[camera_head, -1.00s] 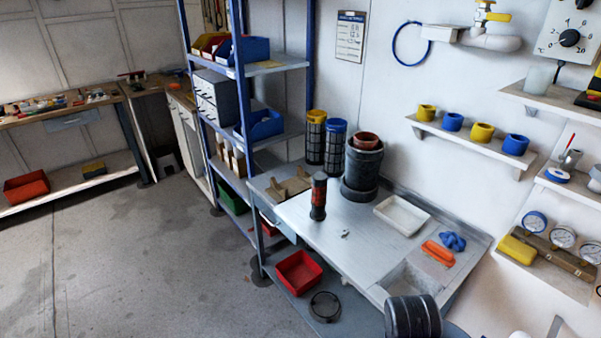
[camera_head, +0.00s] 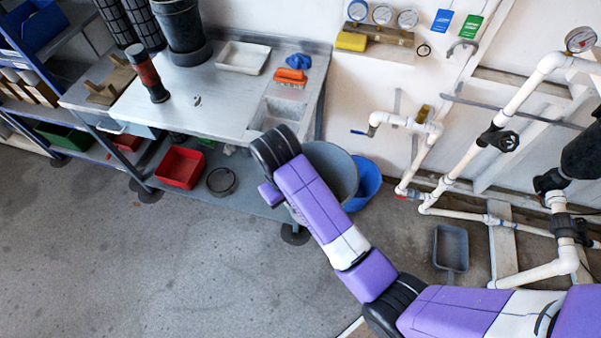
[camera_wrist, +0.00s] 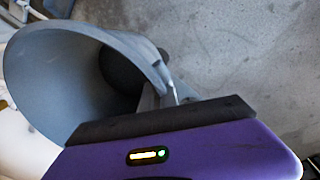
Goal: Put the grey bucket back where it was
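The grey bucket (camera_head: 338,168) shows in the head view beyond the end of my arm, beside the workbench's right front corner. Its open mouth faces up toward the camera, and my arm hides its left part. In the wrist view the bucket (camera_wrist: 72,75) fills the left side, its wide mouth close to the camera. My gripper (camera_wrist: 165,82) is at the bucket's right rim, one finger inside and one outside, shut on the wall. The fingers are hidden in the head view. I cannot tell whether the bucket's base touches the floor.
A blue bucket (camera_head: 369,184) stands just behind and right of the grey one. The workbench (camera_head: 200,98) is to the left, with a red bin (camera_head: 180,167) on its lower shelf. Floor at lower left is clear.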

